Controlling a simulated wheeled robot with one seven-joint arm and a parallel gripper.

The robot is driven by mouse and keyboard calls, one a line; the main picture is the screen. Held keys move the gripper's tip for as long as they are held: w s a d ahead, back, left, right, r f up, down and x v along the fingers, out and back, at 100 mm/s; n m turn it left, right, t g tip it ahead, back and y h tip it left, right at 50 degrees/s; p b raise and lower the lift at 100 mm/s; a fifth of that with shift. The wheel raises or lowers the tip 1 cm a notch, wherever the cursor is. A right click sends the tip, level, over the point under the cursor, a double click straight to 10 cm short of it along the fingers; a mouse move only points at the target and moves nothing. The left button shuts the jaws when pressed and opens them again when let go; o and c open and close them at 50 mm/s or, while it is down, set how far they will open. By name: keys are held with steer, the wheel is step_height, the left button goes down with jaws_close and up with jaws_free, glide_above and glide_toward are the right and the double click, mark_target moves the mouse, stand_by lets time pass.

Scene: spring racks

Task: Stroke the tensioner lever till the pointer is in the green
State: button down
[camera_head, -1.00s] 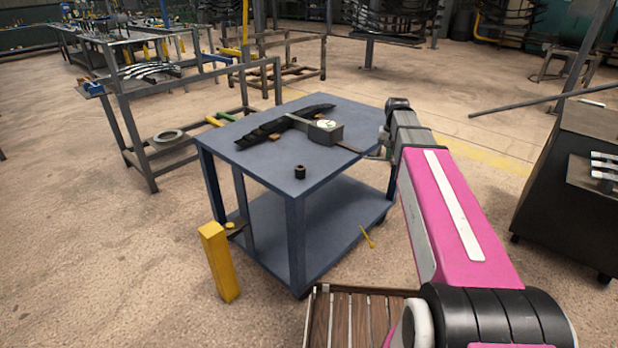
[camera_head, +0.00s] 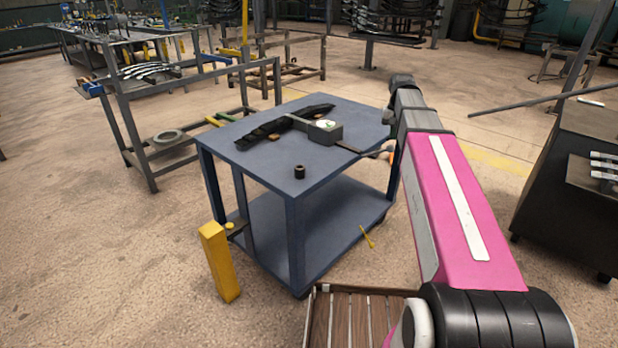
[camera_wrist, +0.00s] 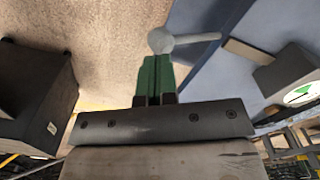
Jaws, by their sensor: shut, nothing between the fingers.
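The tensioner (camera_head: 325,133) is a dark box with a round dial (camera_head: 327,124) on the blue cart's top, beside a dark leaf spring (camera_head: 262,132). Its lever (camera_head: 349,147) sticks out to the right past the cart edge, its end close to my arm. In the wrist view the lever's pale ball knob (camera_wrist: 160,40) and rod lie just beyond the fingertips. My gripper (camera_wrist: 157,62) has green fingers shut together with nothing between them; contact with the knob cannot be told. The dial (camera_wrist: 301,93) shows a green sector; the pointer is too small to read. The head view hides my fingers.
The blue cart (camera_head: 240,157) also carries a small dark cylinder (camera_head: 299,171). A yellow post (camera_head: 217,262) stands at its front left. A dark cabinet (camera_head: 570,190) stands at the right. Open floor lies between cart and cabinet, behind my arm.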

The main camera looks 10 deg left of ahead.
stand_by(0.4)
steer(key=shift+f, duration=9.35)
step_height(320, 180, up, 18)
steer(key=shift+d+r, duration=0.1)
steer(key=shift+r, duration=0.3)
steer(key=shift+f, duration=0.15)
steer(key=shift+f, duration=9.3)
step_height(320, 180, up, 19)
